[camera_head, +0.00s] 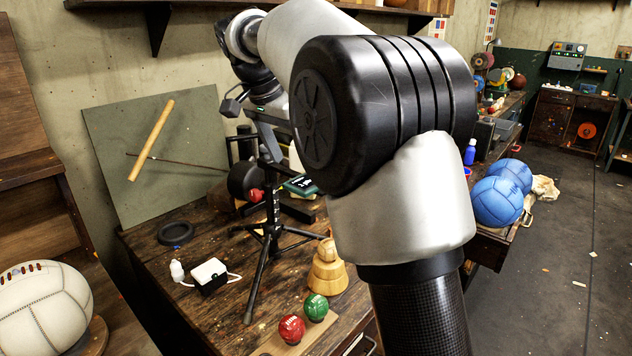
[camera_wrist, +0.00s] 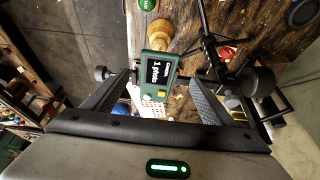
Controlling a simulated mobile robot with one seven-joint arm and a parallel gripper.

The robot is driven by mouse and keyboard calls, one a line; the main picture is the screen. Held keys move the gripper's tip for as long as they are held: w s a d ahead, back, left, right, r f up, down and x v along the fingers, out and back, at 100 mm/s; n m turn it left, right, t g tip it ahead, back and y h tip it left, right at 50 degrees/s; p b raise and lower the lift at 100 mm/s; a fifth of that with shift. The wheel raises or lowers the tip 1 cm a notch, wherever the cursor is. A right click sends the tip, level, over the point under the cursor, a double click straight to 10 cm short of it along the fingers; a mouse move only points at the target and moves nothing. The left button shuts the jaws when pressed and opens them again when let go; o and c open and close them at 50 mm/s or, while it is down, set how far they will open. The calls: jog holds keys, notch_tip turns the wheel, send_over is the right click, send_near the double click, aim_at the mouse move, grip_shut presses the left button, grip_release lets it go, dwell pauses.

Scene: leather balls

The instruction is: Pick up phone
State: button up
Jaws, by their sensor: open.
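A green handheld device with a dark lit screen and pale lettering (camera_wrist: 158,72) is the only phone-like thing I make out. In the wrist view it lies between the two fingers of my open gripper (camera_wrist: 160,80), with a gap showing on each side. In the head view a green device (camera_head: 300,186) shows beside the black tripod, partly hidden by my arm. What supports it is hard to see. My gripper is largely hidden behind my arm in the head view.
A black tripod (camera_head: 270,228) stands on the workbench (camera_head: 190,330). Nearby are a turned wooden block (camera_head: 327,272), a red ball (camera_head: 291,329), a green ball (camera_head: 316,307), a white box with a cable (camera_head: 209,274) and a black ring (camera_head: 176,233). Blue balls (camera_head: 497,200) sit right.

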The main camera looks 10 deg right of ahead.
aim_at(302, 183)
jog(key=x, duration=0.5)
jog(key=shift+s+a+f, duration=0.1)
jog(key=shift+s, duration=0.15)
jog(key=c, duration=1.2)
jog(key=shift+c, duration=0.4)
